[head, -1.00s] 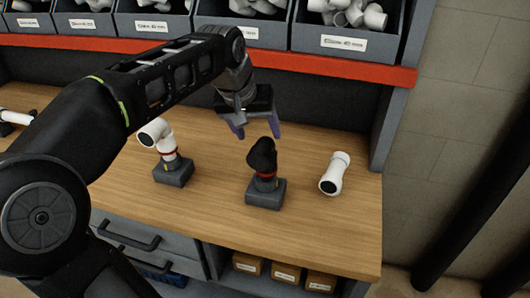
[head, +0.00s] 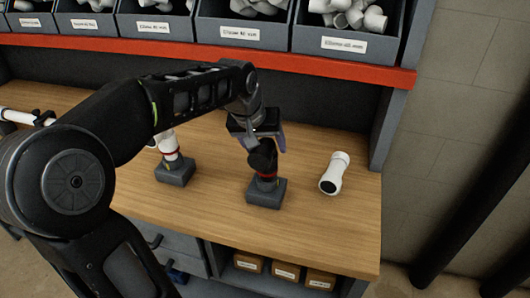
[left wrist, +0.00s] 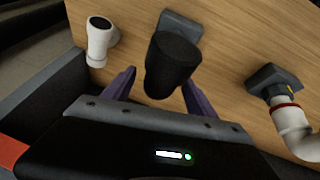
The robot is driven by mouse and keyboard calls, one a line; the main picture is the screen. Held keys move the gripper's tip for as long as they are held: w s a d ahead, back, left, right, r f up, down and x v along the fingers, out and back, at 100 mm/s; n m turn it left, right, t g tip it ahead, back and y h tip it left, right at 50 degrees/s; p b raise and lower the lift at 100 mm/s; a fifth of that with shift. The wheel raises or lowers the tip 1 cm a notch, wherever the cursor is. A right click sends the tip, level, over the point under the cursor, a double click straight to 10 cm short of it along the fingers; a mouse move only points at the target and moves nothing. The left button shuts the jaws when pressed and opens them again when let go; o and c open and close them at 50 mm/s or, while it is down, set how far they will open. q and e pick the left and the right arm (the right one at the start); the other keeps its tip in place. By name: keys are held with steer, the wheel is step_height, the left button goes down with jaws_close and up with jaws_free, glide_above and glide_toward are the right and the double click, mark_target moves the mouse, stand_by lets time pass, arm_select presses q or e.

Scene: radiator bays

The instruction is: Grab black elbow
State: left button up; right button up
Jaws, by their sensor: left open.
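The black elbow (head: 263,158) stands on a grey block stand (head: 266,194) with a red ring at its foot. It also shows in the left wrist view (left wrist: 171,66), large and close to the camera. My left gripper (head: 262,143) is open and sits at the elbow's upper part. In the left wrist view its two purple fingers (left wrist: 158,88) are on either side of the black elbow, with a gap visible near the left finger. Whether the right finger touches the elbow I cannot tell. My right gripper is not in view.
A white elbow (head: 334,173) lies loose on the wooden bench (head: 320,225) to the right. Another white elbow (head: 168,145) stands on a grey block (head: 175,171) to the left, partly behind my arm. Labelled bins (head: 345,43) line the red-edged shelf (head: 330,65) above.

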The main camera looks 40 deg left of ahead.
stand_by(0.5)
arm_select(q)
jaws_close()
stand_by(0.5)
steer(key=shift+r, duration=0.1)
step_height(320, 180, up, 10)
steer(key=shift+f+b, duration=0.1)
steer(key=shift+b, duration=0.3)
stand_by(0.6)
